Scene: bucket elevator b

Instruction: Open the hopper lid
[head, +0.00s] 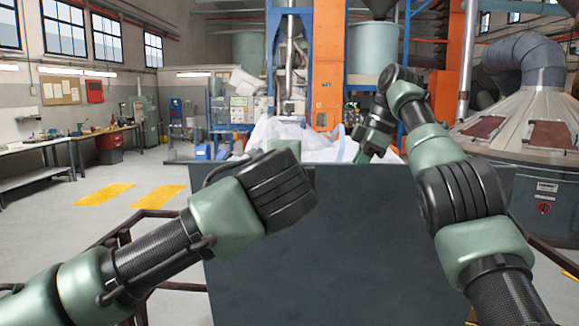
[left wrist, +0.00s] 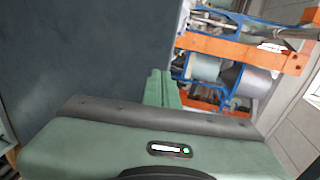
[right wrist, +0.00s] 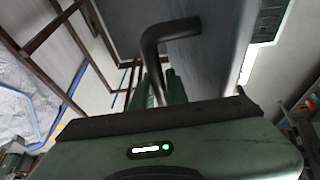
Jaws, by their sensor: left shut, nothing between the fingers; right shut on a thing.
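A large dark grey panel (head: 350,255) fills the middle of the head view, in front of me. I cannot tell whether it is the hopper lid or the hopper's wall. My right gripper (right wrist: 168,88) is shut on a bent black handle (right wrist: 152,50) beside a grey plate (right wrist: 212,45) in the right wrist view. In the head view, the right arm reaches over the panel's top edge, and the handle is hidden. My left gripper (head: 287,148) is shut and empty near that edge. The left wrist view shows its closed fingers (left wrist: 162,85) beside a dark surface (left wrist: 85,50).
Crumpled white sheeting (head: 315,140) lies behind the panel. Brown railings (head: 120,240) flank it. An orange column (head: 327,65) and blue frame stand beyond. A large metal vessel (head: 525,105) is at the right. The floor (head: 60,215) at the left is clear, with yellow markings.

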